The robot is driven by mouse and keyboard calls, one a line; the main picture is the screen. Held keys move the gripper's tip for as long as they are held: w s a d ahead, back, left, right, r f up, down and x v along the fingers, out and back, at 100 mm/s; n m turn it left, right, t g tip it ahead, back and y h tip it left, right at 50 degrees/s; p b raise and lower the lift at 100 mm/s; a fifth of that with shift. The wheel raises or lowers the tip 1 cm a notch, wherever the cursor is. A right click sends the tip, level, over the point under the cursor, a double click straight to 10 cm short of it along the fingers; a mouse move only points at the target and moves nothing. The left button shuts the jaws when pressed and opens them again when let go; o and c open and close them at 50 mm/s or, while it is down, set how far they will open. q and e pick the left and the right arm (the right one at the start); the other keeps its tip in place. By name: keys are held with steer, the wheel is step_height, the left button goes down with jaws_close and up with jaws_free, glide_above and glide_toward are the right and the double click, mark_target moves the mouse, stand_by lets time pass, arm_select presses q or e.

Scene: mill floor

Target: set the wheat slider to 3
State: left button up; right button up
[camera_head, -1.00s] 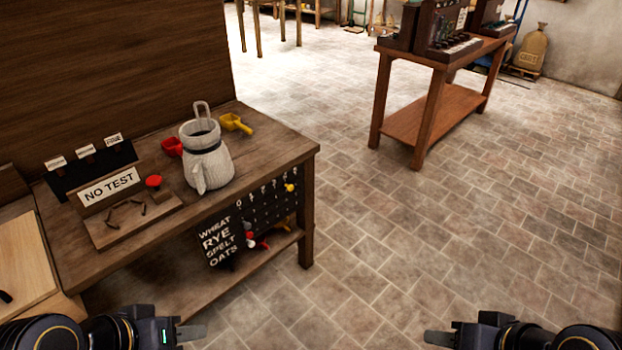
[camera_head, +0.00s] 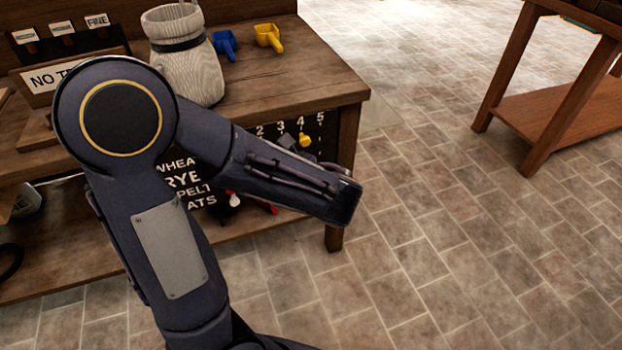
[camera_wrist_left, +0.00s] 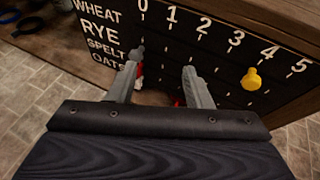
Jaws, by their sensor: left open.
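The dark slider board (camera_head: 262,120), lettered WHEAT, RYE, SPELT and OATS with numbers along its top, hangs under the workbench's front edge. In the left wrist view it (camera_wrist_left: 215,60) fills the upper part. The yellow knob (camera_wrist_left: 251,78) sits below the 4, seemingly on the top, wheat row; it also shows in the head view (camera_head: 305,140). My left gripper (camera_wrist_left: 163,65) is open and empty before the board, its fingers left of the yellow knob. A grey knob (camera_wrist_left: 140,48) shows near the 0 column. Lower knobs are partly hidden. My right gripper is out of view.
My left arm covers part of the workbench (camera_head: 300,75) and board. A pale jug (camera_head: 190,70), a blue scoop (camera_head: 225,45) and a yellow scoop (camera_head: 269,37) are on top. Another table (camera_head: 560,105) stands at right, with open floor between.

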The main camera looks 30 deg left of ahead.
mark_target(306, 143)
arm_select(q)
steer(key=w+d+f+m+t+y+b, duration=0.1)
steer(key=w+d+f+m+t+b, duration=0.35)
steer(key=w+d+m+t, duration=0.35)
steer(key=shift+g, duration=0.4)
steer(key=b+x, duration=0.1)
steer(key=x, duration=0.7)
steer(key=shift+w+r, duration=0.1)
steer(key=shift+w, duration=0.15)
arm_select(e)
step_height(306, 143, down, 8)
arm_select(q)
steer(key=shift+c, duration=0.4)
jaws_close()
